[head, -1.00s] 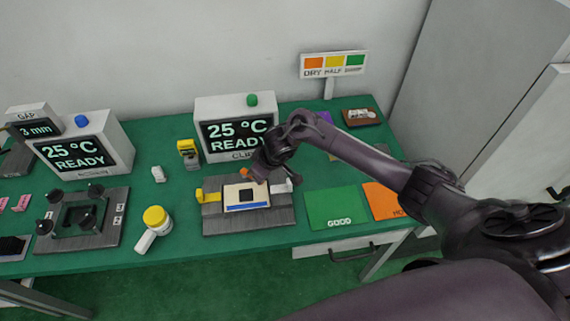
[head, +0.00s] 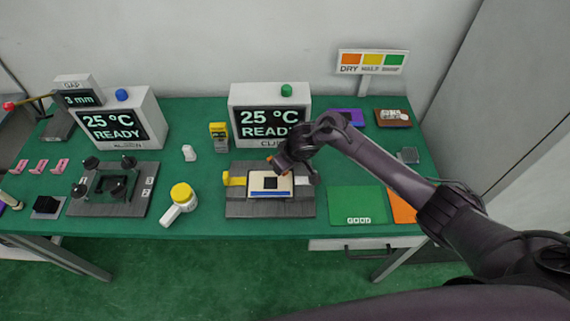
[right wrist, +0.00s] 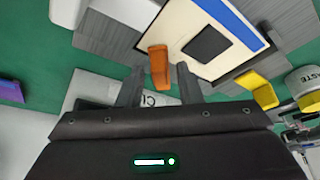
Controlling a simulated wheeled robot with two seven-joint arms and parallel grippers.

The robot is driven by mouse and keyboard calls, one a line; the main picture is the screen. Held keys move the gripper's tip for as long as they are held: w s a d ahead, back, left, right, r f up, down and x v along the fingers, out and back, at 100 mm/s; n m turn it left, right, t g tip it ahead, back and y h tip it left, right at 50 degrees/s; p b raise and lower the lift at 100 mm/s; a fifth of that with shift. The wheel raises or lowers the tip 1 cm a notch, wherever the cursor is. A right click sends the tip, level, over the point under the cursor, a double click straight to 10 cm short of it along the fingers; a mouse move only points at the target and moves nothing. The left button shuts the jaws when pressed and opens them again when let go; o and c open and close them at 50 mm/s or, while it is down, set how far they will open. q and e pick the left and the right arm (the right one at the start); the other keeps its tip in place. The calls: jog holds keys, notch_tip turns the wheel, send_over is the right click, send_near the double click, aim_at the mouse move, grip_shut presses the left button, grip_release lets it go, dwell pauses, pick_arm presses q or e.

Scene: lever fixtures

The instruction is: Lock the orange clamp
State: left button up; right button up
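The orange clamp (right wrist: 158,66) is a small upright tab at the edge of a pale board (right wrist: 190,30) with a black square and a blue stripe. In the head view the clamp (head: 269,158) shows only as a small orange bit beside my right gripper (head: 281,164), at the board's far edge. In the right wrist view my right gripper (right wrist: 158,85) is open, its two fingers apart on either side of the clamp's line. The tab appears just beyond or between the fingertips; I cannot tell whether they touch it. My left gripper is out of view.
A yellow clamp (head: 233,180) and a white clamp (head: 303,180) flank the board on a grey base (head: 270,208). A display reading 25 °C READY (head: 270,115) stands close behind.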

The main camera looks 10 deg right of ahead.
jog(key=shift+o, duration=0.2)
jog(key=v, duration=0.7)
jog(key=shift+r+p, duration=0.4)
jog(key=shift+p, duration=0.05)
jog(key=shift+s, duration=0.1)
